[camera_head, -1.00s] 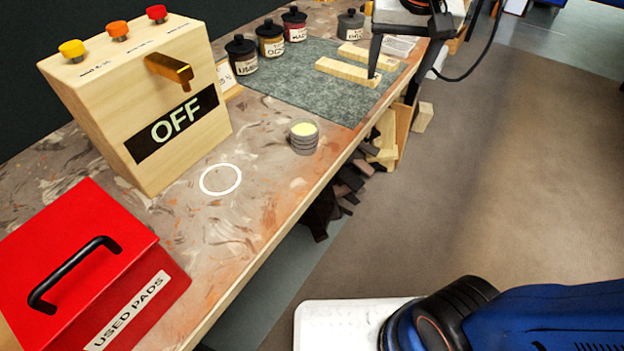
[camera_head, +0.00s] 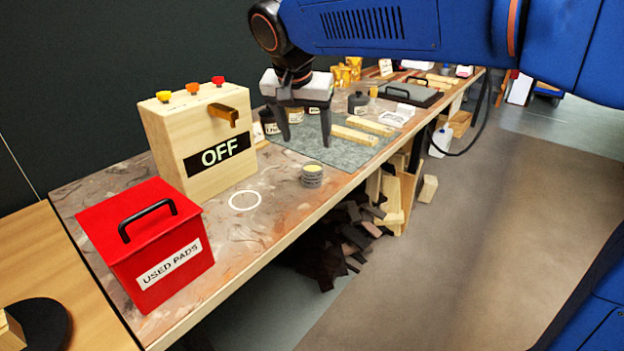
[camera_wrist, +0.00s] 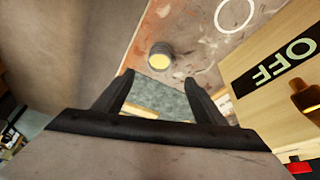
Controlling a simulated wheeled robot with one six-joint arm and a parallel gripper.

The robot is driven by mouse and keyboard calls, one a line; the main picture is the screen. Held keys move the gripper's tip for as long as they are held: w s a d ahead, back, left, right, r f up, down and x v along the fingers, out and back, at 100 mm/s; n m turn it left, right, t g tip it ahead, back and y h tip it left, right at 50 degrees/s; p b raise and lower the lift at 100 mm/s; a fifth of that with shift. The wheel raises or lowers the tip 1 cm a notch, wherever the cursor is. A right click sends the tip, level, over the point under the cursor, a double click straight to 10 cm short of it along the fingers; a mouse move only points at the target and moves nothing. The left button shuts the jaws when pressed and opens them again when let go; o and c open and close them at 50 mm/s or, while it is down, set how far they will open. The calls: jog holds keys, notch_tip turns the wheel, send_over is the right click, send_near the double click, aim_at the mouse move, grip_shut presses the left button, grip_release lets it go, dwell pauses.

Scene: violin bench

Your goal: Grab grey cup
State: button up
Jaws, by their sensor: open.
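The grey cup (camera_head: 311,176) is a small, ribbed, round pot with pale yellow inside. It stands upright on the bench near its front edge, to the right of a white ring mark. It also shows in the wrist view (camera_wrist: 160,48), beyond the fingertips. My gripper (camera_head: 305,142) is open and empty, fingers pointing down. In the head view it hangs over the grey mat side of the bench, above and behind the cup, not touching it. In the wrist view the fingers (camera_wrist: 158,77) are spread apart with the cup ahead of the gap.
A wooden box marked OFF (camera_head: 198,140) with a brass lever stands left of the cup. A red USED PADS box (camera_head: 150,245) is at front left. A grey mat (camera_head: 350,155) holds wooden strips and jars. The bench around the white ring (camera_head: 245,200) is clear.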

aim_at(313, 170)
jog(key=x, duration=1.3)
jog(key=shift+d+f, duration=0.1)
jog(key=shift+f, duration=0.1)
jog(key=c, duration=1.2)
